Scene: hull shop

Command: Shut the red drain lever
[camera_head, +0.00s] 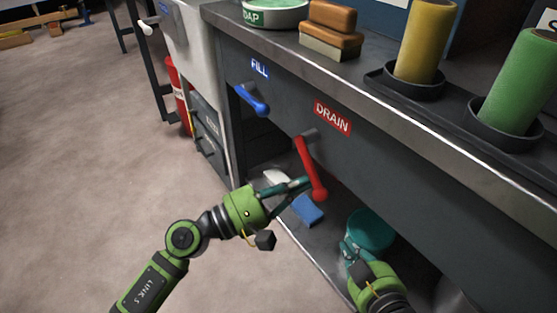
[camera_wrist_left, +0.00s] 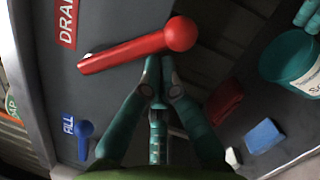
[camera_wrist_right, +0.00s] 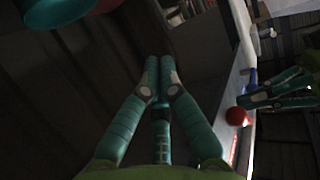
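The red drain lever (camera_head: 311,168) is mounted on the dark cabinet front under the red DRAIN label (camera_head: 332,117). It slants downward from its pivot to a round knob. My left gripper (camera_head: 305,183) has its fingertips beside the lever's lower part near the knob. In the left wrist view its fingers (camera_wrist_left: 158,66) are together, just short of the red lever (camera_wrist_left: 125,52); whether they touch it I cannot tell. My right gripper (camera_head: 346,246) is low by the teal bucket, away from the lever. Its fingertips (camera_wrist_right: 159,65) are together with nothing between them. The red knob (camera_wrist_right: 237,116) also shows in the right wrist view.
A blue fill lever (camera_head: 252,99) sits left of the drain lever. Below, a teal bucket (camera_head: 371,229) and a blue sponge (camera_head: 307,210) are on the lower shelf. The counter (camera_head: 365,88) overhangs above. A red extinguisher (camera_head: 178,92) stands further left; the floor is open.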

